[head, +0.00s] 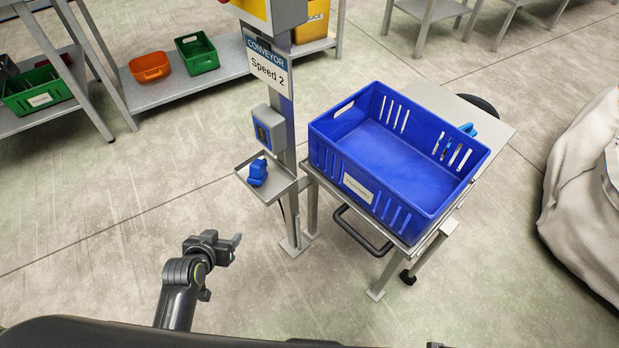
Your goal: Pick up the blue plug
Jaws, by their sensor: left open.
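A blue plug (257,173) rests on a small grey metal tray (281,186) fixed to the side of the conveyor post. My left gripper (230,246) is open and empty. In the picture it is below and slightly left of the plug, with a clear gap between them. Another small blue object (468,129) lies on the cart top behind the crate, partly hidden; I cannot tell what it is. My right gripper is not in view.
A grey control box (268,128) sits on the post (289,205) just above the tray. A blue crate (345,158) stands on a metal cart (497,131) to the right. Shelves with bins (151,67) are behind. The floor left of the post is clear.

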